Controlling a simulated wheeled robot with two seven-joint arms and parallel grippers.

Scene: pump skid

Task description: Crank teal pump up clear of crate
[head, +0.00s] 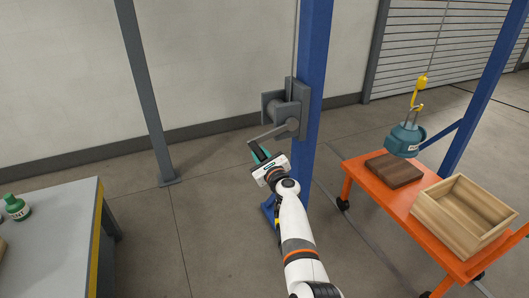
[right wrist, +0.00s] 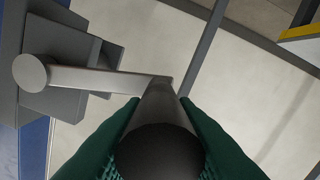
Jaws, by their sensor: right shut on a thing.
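The teal pump (head: 404,140) hangs upright from a yellow hook (head: 421,85) over the orange cart, near the dark wooden board. It shows above and left of the open wooden crate (head: 465,217), with a gap between them in the picture. A grey winch (head: 285,106) is fixed to the blue post, and its crank arm (head: 272,132) points left. My right gripper (head: 260,152) is shut on the dark crank handle (right wrist: 158,125); its green fingers lie on both sides of it in the right wrist view. My left gripper is out of view.
The orange cart (head: 405,205) stands at the right with the dark wooden board (head: 394,170) on it. The blue post (head: 311,80) rises beside my right arm. A grey table (head: 60,230) with a green bottle (head: 16,207) is at the left. The floor between is clear.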

